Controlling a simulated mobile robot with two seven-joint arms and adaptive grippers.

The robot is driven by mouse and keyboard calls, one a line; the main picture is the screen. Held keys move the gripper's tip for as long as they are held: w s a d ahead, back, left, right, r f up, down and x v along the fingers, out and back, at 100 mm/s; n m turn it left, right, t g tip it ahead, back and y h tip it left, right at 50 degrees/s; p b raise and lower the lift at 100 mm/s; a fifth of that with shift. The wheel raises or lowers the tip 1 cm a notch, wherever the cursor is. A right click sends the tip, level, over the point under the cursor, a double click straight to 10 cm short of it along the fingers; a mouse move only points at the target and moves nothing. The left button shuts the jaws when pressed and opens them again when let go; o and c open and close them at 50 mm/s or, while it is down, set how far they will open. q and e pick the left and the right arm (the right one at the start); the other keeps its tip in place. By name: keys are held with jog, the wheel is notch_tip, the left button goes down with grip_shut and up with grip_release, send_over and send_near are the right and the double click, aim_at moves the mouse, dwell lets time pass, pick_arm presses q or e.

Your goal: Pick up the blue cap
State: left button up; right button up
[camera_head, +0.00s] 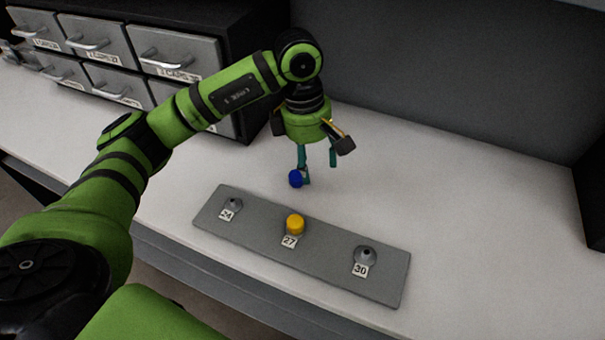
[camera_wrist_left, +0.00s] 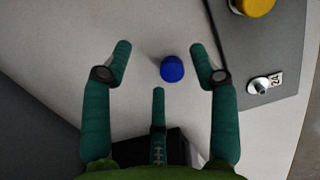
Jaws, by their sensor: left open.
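The blue cap (camera_head: 295,179) appears to rest on the white tabletop, just behind the grey stand plate. My left gripper (camera_head: 317,170) points down over the table at the cap, with one finger showing right beside it. In the left wrist view, the blue cap (camera_wrist_left: 172,69) lies between the spread fingers of my left gripper (camera_wrist_left: 159,62), a little nearer the right one. The fingers are open and appear apart from the cap. My right gripper is in neither view.
The grey plate (camera_head: 330,266) holds posts labelled 24 (camera_head: 235,203) and 30 (camera_head: 365,254), both bare. A yellow cap (camera_head: 295,224) sits at label 27. A drawer cabinet (camera_head: 180,55) stands at the back left. The tabletop on the right is clear up to the grey back wall.

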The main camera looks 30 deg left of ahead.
aim_at(296, 175)
pick_arm(q)
jog(key=a, duration=0.1)
jog(key=a+y, duration=0.1)
jog(key=a, duration=0.1)
jog(key=shift+w+a+r+y, duration=0.25)
jog(key=shift+w+a+y, duration=0.05)
jog(key=shift+s+f+p, duration=0.15)
jog(key=shift+f+p, duration=0.4)
jog(key=shift+f, duration=0.15)
jog(key=f, duration=0.1)
jog(key=f+p, duration=0.1)
jog(key=f, duration=0.1)
jog(key=f+p, duration=0.1)
jog(key=shift+a+f, duration=0.25)
jog(key=shift+f, duration=0.45)
jog(key=c, duration=0.9)
